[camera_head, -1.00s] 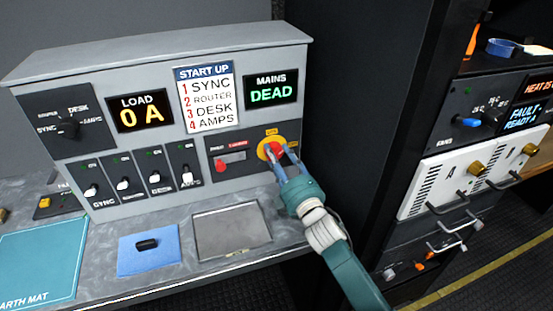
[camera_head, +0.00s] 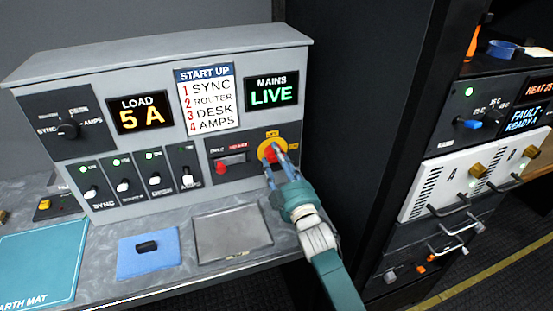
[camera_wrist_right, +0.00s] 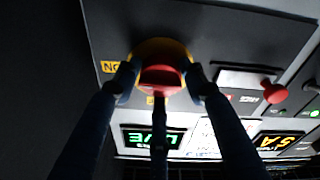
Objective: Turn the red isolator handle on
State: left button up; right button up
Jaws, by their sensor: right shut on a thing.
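The red isolator handle (camera_head: 269,152) sits on a round yellow plate (camera_head: 283,141) at the right end of the grey panel. My right gripper (camera_head: 273,156) is shut on the red handle, its fingers on either side of it. In the right wrist view the handle (camera_wrist_right: 161,80) shows between the fingertips, in front of the yellow plate (camera_wrist_right: 160,50). The mains display (camera_head: 271,92) reads LIVE in green. The load display (camera_head: 141,114) reads 5 A. My left gripper is not in view.
A smaller red lever (camera_head: 221,167) is left of the isolator. Several breaker switches (camera_head: 122,185) line the panel, some with lit green lamps. A blue cloth with a black object (camera_head: 147,246) and a grey tray (camera_head: 232,259) lie on the desk. A dark rack (camera_head: 390,120) stands close on the right.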

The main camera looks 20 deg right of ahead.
jog(key=shift+d+f, duration=0.15)
jog(key=shift+f, duration=0.35)
jog(key=o, duration=0.9)
jog(key=shift+o, duration=1.3)
jog(key=shift+d+r, duration=0.1)
jog(key=s+f, duration=0.1)
jog(key=s, duration=1.1)
jog(key=shift+d+f, duration=0.2)
jog(key=shift+d, duration=0.05)
